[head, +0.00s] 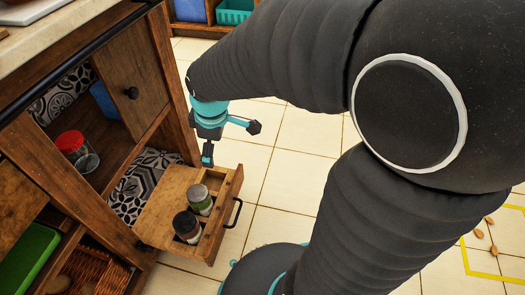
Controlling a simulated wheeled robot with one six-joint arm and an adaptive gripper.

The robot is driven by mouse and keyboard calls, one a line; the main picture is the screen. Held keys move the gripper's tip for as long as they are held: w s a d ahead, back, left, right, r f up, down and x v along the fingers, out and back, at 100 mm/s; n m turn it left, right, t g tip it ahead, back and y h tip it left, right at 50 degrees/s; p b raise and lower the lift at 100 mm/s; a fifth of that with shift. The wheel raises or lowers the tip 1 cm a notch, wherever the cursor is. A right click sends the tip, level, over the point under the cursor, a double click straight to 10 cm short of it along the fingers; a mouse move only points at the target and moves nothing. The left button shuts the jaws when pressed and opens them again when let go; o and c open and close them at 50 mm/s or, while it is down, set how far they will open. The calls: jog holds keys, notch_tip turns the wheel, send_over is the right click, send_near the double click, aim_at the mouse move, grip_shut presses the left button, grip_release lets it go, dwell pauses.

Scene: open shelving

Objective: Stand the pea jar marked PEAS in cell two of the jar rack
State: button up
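The jar rack (165,205) looks like a pulled-out wooden tray with a row of cells along its front. A dark-lidded jar (187,227) stands in the cell nearer the camera. The far cell (213,180) looks empty. A red-lidded clear jar (77,150) is on the cabinet shelf to the left. No lettering is readable, so I cannot tell which jar is marked PEAS. My gripper (230,142) is above the far end of the rack, fingers apart, with nothing seen between them.
A wooden cabinet (128,90) with a worktop fills the left. Its shelves hold a blue box (104,101), a green tray (28,262) and a wicker basket (92,272). Tiled floor (300,140) is open right of the rack. Brown bits (478,233) lie near yellow floor tape.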

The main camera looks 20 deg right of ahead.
jog(key=s+d+r+m+t, duration=0.1)
jog(key=s+d+r+m, duration=0.2)
jog(key=s+m, duration=0.3)
jog(key=s+d+r+m+t, duration=0.2)
jog(key=s+r+m, duration=0.3)
jog(key=s, duration=0.4)
jog(key=shift+d+r+m, duration=0.4)
jog(key=shift+d+r, duration=0.4)
notch_tip(320, 180, up, 5)
jog(key=p, duration=0.5)
jog(key=shift+r, duration=0.1)
